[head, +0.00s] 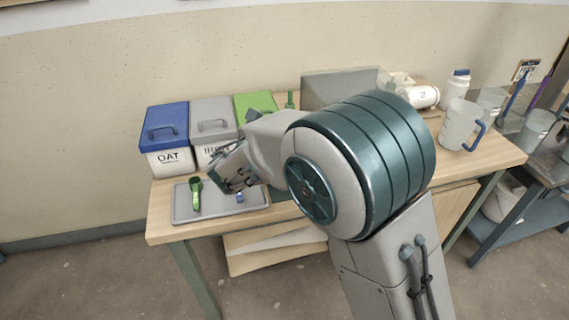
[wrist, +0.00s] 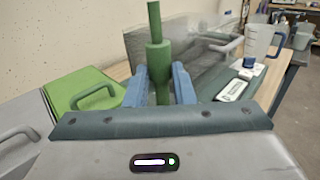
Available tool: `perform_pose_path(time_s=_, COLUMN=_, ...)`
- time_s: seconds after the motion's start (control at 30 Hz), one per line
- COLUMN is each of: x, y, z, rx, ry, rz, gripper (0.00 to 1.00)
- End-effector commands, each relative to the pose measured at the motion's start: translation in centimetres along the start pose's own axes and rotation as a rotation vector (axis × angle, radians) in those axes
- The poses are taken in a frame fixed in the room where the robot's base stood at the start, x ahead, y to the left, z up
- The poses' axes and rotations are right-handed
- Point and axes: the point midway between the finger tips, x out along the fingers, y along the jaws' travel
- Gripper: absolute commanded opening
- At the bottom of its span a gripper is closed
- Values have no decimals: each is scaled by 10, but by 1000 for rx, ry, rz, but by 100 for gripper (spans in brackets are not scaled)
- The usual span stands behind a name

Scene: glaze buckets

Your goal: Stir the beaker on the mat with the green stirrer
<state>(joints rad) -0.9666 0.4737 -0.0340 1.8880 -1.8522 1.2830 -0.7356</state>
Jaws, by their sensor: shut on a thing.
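The green stirrer (wrist: 157,60) stands upright between the two blue fingers of my gripper (wrist: 158,84) in the wrist view. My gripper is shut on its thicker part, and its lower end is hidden. In the head view a green upright piece, which looks like the stirrer's top (head: 290,99), shows behind my arm. My arm hides the gripper's fingers there. A pale jug-like beaker with a blue handle (head: 459,126) stands at the right of the table, apart from the stirrer. It also shows in the wrist view (wrist: 261,38).
Blue (head: 166,128), grey (head: 212,118) and green (head: 257,104) lidded bins line the table's left back.

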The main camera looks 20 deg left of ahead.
Motion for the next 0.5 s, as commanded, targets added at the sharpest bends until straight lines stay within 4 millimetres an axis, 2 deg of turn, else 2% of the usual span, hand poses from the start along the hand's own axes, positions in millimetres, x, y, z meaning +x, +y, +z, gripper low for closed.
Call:
perform_pose_path(time_s=0.27, x=-2, y=2, z=1, rx=1, ry=-1, rz=0, gripper=0)
perform_pose_path(time_s=0.5, x=-14, y=15, z=1, rx=2, ry=-1, rz=1, gripper=0)
